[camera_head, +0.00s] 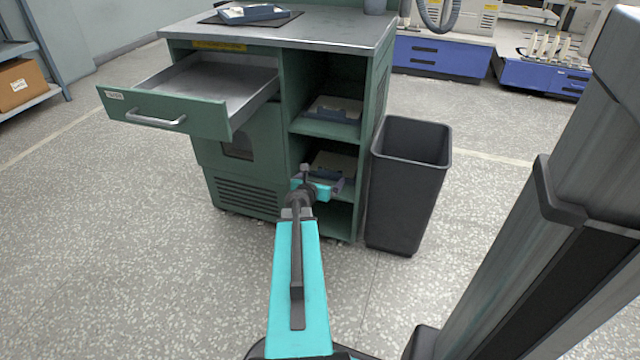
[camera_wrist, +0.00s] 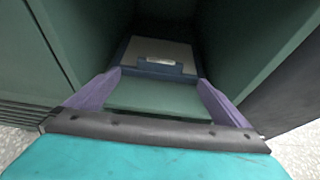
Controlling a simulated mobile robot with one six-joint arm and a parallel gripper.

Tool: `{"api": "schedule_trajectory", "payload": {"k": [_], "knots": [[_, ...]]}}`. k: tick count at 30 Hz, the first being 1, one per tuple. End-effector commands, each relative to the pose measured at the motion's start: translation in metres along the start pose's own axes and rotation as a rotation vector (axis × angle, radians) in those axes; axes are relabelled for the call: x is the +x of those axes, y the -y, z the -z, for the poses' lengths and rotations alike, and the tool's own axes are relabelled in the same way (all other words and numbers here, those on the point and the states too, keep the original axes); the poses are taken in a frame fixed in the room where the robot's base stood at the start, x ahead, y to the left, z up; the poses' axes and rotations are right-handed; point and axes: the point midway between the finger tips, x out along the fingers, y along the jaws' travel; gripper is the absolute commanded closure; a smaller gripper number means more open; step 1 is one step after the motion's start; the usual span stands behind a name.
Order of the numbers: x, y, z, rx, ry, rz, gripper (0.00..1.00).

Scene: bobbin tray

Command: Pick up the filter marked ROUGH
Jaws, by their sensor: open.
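Three flat filter-like pieces with blue-grey edges show in the head view. One lies on the cabinet's upper shelf (camera_head: 335,108), one on the shelf below (camera_head: 334,164), and one on the cabinet top (camera_head: 253,13). I cannot read ROUGH on any of them. My gripper (camera_head: 326,186) is in front of the lower shelf opening. In the wrist view my gripper (camera_wrist: 159,78) is open and empty, its purple fingers spread wide. A filter (camera_wrist: 158,50) with a grey-tan face, blue front edge and small white label lies ahead, beyond the fingertips, on a green shelf.
The cabinet's side walls (camera_wrist: 235,40) stand close on both sides of the opening. An open, empty-looking drawer (camera_head: 180,115) juts out at upper left. A dark bin (camera_head: 405,190) stands right of the cabinet. The floor in front is free.

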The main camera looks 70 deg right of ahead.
Motion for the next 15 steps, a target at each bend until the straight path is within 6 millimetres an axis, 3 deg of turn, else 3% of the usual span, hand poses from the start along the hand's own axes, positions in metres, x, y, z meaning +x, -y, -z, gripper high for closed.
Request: {"api": "schedule_trajectory", "payload": {"k": [15], "knots": [[0.054, -0.001, 0.001, 0.0, 0.001, 0.0, 0.0]]}}
